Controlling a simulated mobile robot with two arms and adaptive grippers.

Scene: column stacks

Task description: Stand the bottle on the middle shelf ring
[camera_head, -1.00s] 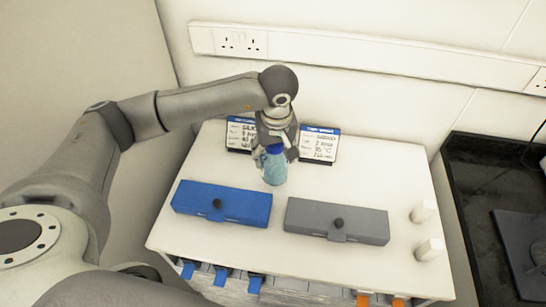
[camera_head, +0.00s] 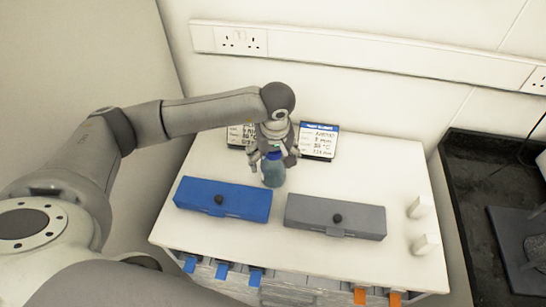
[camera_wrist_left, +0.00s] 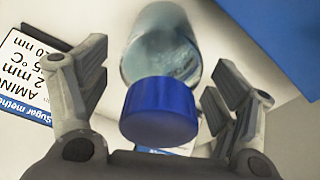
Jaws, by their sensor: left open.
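The bottle (camera_head: 273,172), clear bluish with a blue cap, stands upright on the white cabinet top, behind the gap between the two boxes. In the left wrist view the bottle's body (camera_wrist_left: 162,50) and blue cap (camera_wrist_left: 160,110) lie between my fingers. My left gripper (camera_head: 272,164) is open around the bottle's upper part, with a visible gap on each side in the wrist view (camera_wrist_left: 160,95). My right gripper is not in view. I cannot make out a shelf ring in these frames.
A blue box (camera_head: 240,203) and a grey box (camera_head: 310,219) lie in front of the bottle. Two label cards stand behind, the right one here (camera_head: 319,142). White blocks (camera_head: 424,243) stand at the right edge. A black tray (camera_head: 468,220) is farther right.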

